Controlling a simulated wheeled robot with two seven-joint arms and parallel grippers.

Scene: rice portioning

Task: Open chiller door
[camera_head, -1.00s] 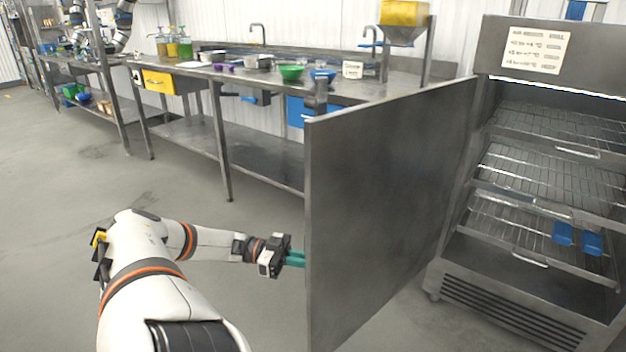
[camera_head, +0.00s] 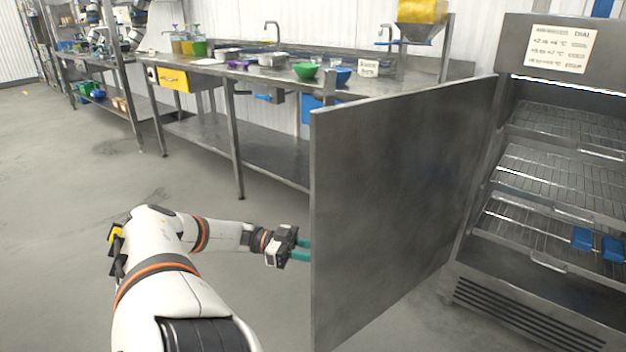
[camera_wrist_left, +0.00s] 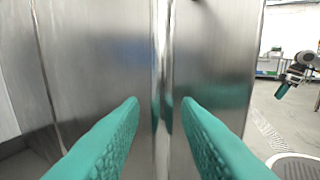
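The chiller (camera_head: 565,35) stands at the right in the head view, its wire shelves exposed. Its grey metal door (camera_head: 400,190) is swung wide open, jutting toward me. My left gripper (camera_head: 305,249) is at the door's free edge, its green fingers partly hidden behind the door. In the left wrist view, the left gripper's fingers (camera_wrist_left: 158,105) are parted, with a vertical metal strip (camera_wrist_left: 162,60) of the door between them. I cannot tell whether they touch it. An arm with a green-tipped gripper (camera_wrist_left: 282,90), seemingly my right, shows small at the right there; its opening is unclear.
A long steel counter (camera_head: 215,68) with a green bowl (camera_head: 306,71), a blue bowl (camera_head: 340,75) and a yellow hopper (camera_head: 422,12) stands behind the door. Blue items (camera_head: 597,243) sit on a low chiller shelf. The floor (camera_head: 60,220) at the left is clear.

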